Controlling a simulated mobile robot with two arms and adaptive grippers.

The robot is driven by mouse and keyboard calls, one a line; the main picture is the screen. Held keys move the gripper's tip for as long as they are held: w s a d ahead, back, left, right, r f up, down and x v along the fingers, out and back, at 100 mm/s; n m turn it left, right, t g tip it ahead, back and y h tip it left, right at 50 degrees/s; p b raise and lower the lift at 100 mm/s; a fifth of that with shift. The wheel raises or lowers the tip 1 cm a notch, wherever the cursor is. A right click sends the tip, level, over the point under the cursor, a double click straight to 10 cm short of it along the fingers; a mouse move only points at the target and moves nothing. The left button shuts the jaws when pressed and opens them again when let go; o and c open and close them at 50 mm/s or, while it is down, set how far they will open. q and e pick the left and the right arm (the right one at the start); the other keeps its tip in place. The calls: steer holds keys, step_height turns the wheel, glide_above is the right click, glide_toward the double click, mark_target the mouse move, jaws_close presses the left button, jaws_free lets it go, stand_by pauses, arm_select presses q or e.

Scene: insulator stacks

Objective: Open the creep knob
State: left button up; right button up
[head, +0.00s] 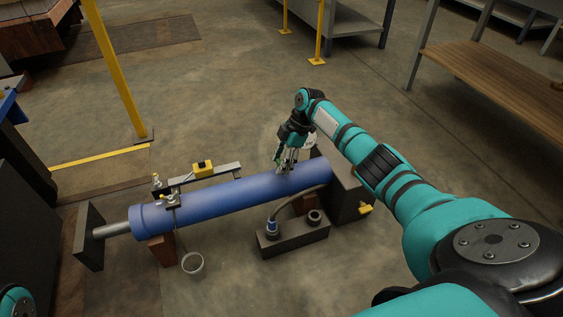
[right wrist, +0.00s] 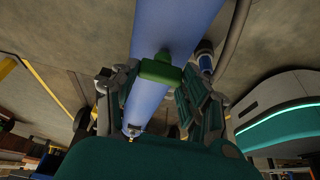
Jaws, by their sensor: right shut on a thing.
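A long blue cylinder (head: 235,195) lies across the floor with a grey rod at its left end; it also runs up the right wrist view (right wrist: 172,25). A green knob (right wrist: 162,70), which I take as the creep knob, stands on the cylinder between the fingers of my right gripper (head: 287,160). The right gripper is shut on this knob. In the head view the gripper largely hides the knob. My left gripper is out of view; only a bit of my left arm shows at the bottom left.
A dark block (head: 350,190) stands at the cylinder's right end. A low dark manifold (head: 292,236) with a hose sits in front of it, and a small bucket (head: 193,265) stands under the left part. A yellow post (head: 115,70) rises behind. Open floor lies beyond the cylinder.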

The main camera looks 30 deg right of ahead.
steer(key=o, duration=1.2)
steer(key=shift+c, duration=0.2)
steer(key=shift+r, duration=0.1)
steer(key=v, duration=1.1)
steer(key=shift+r, duration=0.35)
steer(key=shift+d, duration=0.15)
